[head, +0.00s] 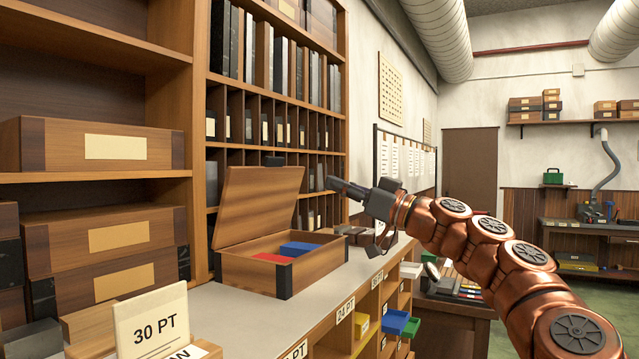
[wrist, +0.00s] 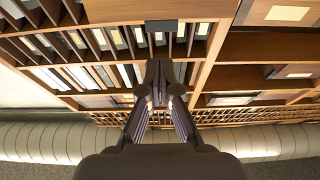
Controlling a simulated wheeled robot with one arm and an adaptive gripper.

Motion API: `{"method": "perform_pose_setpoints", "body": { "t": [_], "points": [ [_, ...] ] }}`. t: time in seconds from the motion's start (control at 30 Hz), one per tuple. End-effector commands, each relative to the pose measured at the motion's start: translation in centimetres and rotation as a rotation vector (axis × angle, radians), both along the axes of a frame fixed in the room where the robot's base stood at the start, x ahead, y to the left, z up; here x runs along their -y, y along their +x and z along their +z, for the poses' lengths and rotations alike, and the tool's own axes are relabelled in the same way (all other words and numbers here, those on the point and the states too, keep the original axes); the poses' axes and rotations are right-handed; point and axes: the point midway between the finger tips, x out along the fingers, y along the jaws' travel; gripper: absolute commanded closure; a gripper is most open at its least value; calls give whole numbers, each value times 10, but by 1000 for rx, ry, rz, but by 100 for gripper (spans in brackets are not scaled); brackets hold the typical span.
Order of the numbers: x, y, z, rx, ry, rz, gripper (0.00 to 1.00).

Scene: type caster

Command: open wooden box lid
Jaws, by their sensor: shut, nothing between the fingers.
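The wooden box (head: 285,271) stands on the grey counter in the head view. Its lid (head: 255,207) stands raised and leans back past upright, so the box is open. A red block (head: 272,257) and a blue block (head: 299,249) show inside it. My gripper (head: 335,184) is shut and empty, up and to the right of the lid, apart from it. In the wrist view my gripper (wrist: 158,75) has its fingers together before the shelving. The box is not clearly visible in the wrist view.
A tall wooden shelf (head: 274,85) with dark and light slabs stands behind the box. A card marked 30 PT (head: 152,325) stands at the front left. The counter (head: 240,318) is clear before the box.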

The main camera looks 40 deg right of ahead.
Motion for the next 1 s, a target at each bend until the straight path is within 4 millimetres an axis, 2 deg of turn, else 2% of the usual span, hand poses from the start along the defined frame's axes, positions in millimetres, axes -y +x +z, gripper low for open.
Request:
{"method": "perform_pose_setpoints", "body": {
  "t": [0.6, 0.8, 1.0],
  "points": [
    [-32, 93, 34, -2, 0, -2, 100],
    [-38, 109, 39, -2, -1, -2, 100],
    [-39, 114, 39, -1, -1, -2, 100]
  ]
}}
